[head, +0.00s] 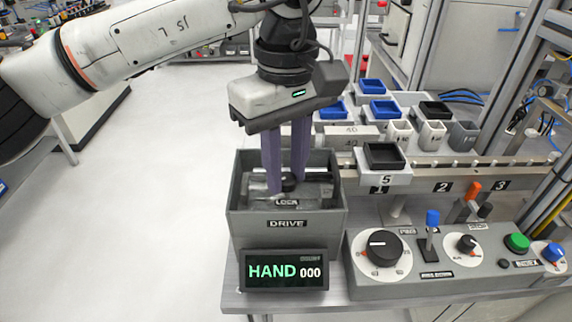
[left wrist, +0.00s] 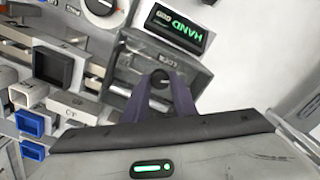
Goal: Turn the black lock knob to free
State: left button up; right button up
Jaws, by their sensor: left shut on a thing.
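The black lock knob (head: 289,183) sits inside the grey open-topped drive box, near the label LOCK. My left gripper (head: 287,188) reaches down into the box from above, its two purple fingers on either side of the knob and shut on it. The left wrist view shows the round top of the knob (left wrist: 160,79) between the fingertips (left wrist: 160,84). The pointing direction of the knob cannot be read. The drive box (head: 286,223) stands at the left end of the bench. My right gripper is not in view.
A display (head: 284,270) reading HAND 000 stands before the box. Right of it is a control panel (head: 425,285) with a large black dial (head: 384,248), a blue-topped lever (head: 432,220) and a green button (head: 517,243). Behind are a conveyor and several bins. The box walls closely surround the fingers.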

aim_at(287, 177)
pick_arm(q)
jog(key=shift+m, duration=2.2)
jog(key=o, duration=1)
jog(key=shift+o, duration=0.2)
jog(key=shift+r, duration=0.15)
notch_tip(287, 177, up, 10)
